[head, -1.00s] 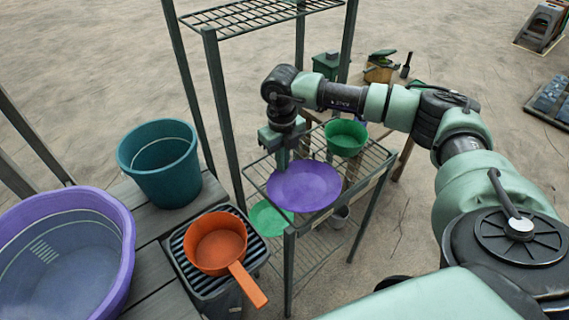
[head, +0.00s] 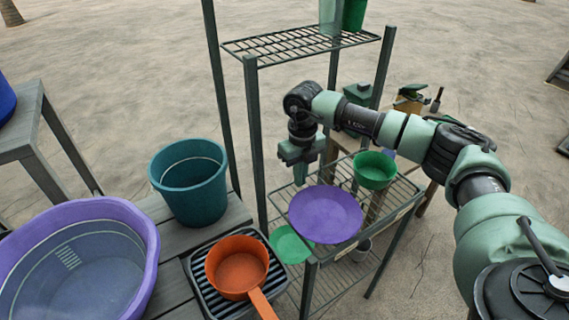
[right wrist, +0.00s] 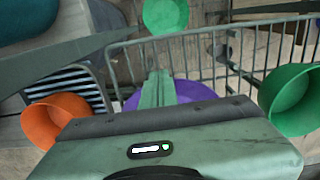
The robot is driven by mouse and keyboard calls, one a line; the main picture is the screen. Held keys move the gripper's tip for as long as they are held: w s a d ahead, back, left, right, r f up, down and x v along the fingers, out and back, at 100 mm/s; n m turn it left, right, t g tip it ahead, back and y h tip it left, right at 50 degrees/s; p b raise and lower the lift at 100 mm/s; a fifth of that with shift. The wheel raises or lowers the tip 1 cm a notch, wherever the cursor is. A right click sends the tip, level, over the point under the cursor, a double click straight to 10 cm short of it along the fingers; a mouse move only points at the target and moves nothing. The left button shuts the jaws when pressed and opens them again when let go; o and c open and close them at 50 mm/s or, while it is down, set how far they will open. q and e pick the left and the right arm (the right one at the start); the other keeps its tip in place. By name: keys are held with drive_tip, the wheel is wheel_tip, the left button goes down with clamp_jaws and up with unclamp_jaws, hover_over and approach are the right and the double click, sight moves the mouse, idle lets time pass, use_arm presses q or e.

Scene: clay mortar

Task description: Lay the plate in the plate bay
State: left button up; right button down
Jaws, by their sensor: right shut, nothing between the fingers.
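A purple plate (head: 326,213) lies on the wire shelf (head: 405,191) of the dark metal rack, near the shelf's front left corner. No marking shows which part is the plate bay. My right gripper (head: 300,174) points down just above and behind the plate's far left edge. Its fingers are together and empty, and look apart from the plate. In the right wrist view, the shut fingers (right wrist: 157,90) stand in front of the purple plate (right wrist: 198,92), which my gripper body partly hides. My left gripper is not in view.
A green bowl (head: 375,170) stands behind the plate on the same shelf. A light green dish (head: 288,245) is lower down. An orange pan (head: 238,267), a teal bucket (head: 190,180) and a purple tub (head: 75,214) stand at left. Rack posts (head: 255,150) rise beside my gripper.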

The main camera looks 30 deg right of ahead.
drive_tip(key=w+b, duration=0.2)
drive_tip(key=w, duration=0.8)
drive_tip(key=shift+a+f, duration=0.2)
drive_tip(key=shift+a, duration=0.05)
